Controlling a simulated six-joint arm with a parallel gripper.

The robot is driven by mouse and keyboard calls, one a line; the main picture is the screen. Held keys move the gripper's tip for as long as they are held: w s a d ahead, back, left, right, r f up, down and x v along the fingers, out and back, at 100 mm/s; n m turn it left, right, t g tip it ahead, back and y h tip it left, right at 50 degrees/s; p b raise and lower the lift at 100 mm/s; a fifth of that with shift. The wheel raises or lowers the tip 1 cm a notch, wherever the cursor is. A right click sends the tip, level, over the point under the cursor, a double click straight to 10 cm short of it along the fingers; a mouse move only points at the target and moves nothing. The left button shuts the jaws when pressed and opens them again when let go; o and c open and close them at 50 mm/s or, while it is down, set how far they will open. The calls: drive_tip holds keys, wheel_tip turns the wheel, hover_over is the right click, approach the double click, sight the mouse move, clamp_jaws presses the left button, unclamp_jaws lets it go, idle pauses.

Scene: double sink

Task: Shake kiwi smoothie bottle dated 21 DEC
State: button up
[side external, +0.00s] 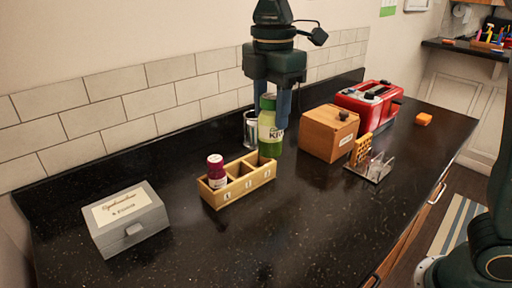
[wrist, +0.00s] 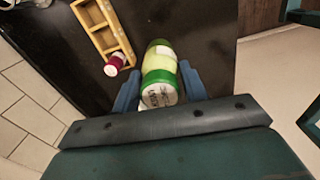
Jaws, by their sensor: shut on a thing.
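A green kiwi smoothie bottle (side external: 270,128) with a pale label stands upright between the two blue fingers of my gripper (side external: 278,108). The gripper is shut on the bottle and holds it behind the right end of the wooden rack, seemingly above the counter. The wrist view shows the bottle (wrist: 159,80) with its printed cap towards the camera, between the fingers (wrist: 160,85). The date on the cap is too small to read.
A wooden rack (side external: 240,186) holds a dark red bottle (side external: 216,170) in its left slot; its other slots look empty. A grey box (side external: 126,222) sits left. A metal can (side external: 250,128), wooden box (side external: 328,134) and red toaster (side external: 370,100) stand nearby. The front counter is clear.

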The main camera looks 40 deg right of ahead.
wheel_tip(320, 180, up, 5)
drive_tip(key=shift+r, duration=0.1)
wheel_tip(320, 180, down, 5)
drive_tip(key=shift+f, duration=0.15)
idle(0.7)
